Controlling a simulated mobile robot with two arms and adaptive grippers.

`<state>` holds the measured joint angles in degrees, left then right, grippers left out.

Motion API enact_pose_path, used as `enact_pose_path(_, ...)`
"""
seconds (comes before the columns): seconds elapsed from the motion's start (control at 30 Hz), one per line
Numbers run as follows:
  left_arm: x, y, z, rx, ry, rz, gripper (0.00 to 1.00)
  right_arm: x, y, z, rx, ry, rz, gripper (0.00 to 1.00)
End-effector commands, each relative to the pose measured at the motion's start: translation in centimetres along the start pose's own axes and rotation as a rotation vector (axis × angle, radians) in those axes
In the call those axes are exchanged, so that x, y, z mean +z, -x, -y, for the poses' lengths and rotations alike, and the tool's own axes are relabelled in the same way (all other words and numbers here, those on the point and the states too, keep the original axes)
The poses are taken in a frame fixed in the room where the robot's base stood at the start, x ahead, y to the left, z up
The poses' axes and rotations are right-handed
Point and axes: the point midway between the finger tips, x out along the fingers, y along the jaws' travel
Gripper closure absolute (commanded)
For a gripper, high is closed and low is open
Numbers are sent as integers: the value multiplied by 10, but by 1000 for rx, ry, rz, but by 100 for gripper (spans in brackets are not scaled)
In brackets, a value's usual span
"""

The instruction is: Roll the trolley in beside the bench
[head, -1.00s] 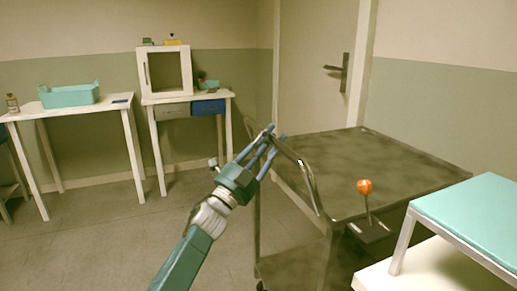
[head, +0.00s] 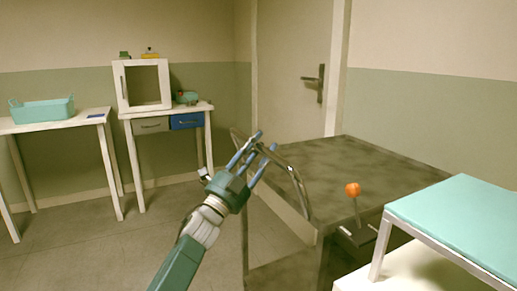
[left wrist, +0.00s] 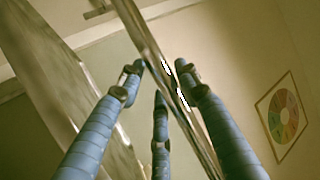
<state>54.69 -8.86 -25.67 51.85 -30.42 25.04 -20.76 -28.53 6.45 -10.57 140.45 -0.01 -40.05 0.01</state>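The trolley (head: 380,168) has a dark, mottled top and a curved metal handle (head: 298,182) at its left end. My left gripper (head: 262,142) is at this handle. An orange ball on a thin stem (head: 352,189) with a dark base is at the trolley's near edge. A teal-topped bench-like table (head: 465,215) stands close at the trolley's right front. The right gripper is not in view.
Two white tables stand at the left: one bears a teal basket (head: 42,112), the other (head: 165,113) a white cabinet (head: 118,90). A closed door (head: 290,60) is behind the trolley. A white surface (head: 400,268) lies below the teal top. Floor (head: 120,255) is clear at left.

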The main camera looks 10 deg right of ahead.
Motion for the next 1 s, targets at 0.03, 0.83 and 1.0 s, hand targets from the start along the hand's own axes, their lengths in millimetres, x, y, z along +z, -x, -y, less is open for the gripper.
enact_pose_path(0.03,0,0,0,0,1,0,55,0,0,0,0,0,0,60)
enact_pose_path(0.83,2,80,-2,1,3,2,55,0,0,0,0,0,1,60)
enact_pose_path(1.0,1,106,-2,0,4,1,55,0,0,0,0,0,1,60)
